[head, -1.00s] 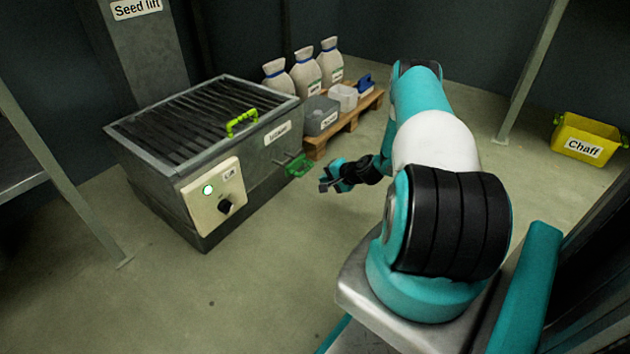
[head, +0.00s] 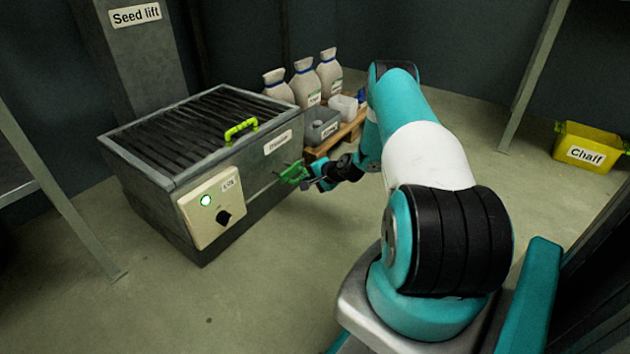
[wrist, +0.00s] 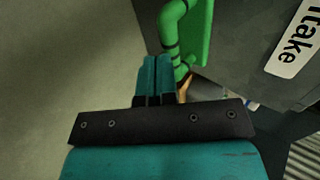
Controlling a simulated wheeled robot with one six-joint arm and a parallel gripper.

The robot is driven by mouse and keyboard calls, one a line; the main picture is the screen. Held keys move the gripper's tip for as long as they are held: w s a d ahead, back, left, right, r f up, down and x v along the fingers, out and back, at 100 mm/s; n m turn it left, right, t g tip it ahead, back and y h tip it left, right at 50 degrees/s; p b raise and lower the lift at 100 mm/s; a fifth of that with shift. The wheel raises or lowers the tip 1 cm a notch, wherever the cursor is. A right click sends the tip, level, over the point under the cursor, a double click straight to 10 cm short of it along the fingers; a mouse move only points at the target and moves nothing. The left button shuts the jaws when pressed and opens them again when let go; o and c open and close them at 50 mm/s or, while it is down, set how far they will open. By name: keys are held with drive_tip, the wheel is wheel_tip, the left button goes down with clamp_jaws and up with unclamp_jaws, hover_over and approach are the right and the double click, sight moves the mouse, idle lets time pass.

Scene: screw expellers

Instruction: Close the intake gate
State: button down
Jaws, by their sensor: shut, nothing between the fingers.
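The intake box (head: 245,163) is a grey metal hopper with a dark slatted top, standing at left centre in the head view. A green gate handle (head: 291,173) sticks out from its right side on a thin rod. In the wrist view it appears as a curved green bar (wrist: 172,25) with dark bands, next to a flat green plate (wrist: 203,35). My gripper (head: 311,184) is just right of the handle. In the wrist view its teal fingers (wrist: 155,64) are shut and empty, beside the bar; whether they touch it I cannot tell.
A control panel (head: 212,207) with a lit green lamp and black knob is on the box front. A lime handle (head: 241,130) sits on top. Sacks (head: 305,82) and a grey bin (head: 320,124) stand on a pallet behind. A yellow Chaff bin (head: 588,148) is far right. Floor in front is clear.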

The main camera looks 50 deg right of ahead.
drive_tip(key=shift+w+a, duration=0.2)
drive_tip(key=shift+w, duration=0.4)
drive_tip(key=shift+w+a, duration=0.2)
drive_tip(key=shift+w, duration=0.4)
drive_tip(key=s+f+p+v, duration=0.2)
drive_tip(key=p+v, duration=0.5)
drive_tip(key=v, duration=0.6)
drive_tip(key=shift+d+f, duration=0.25)
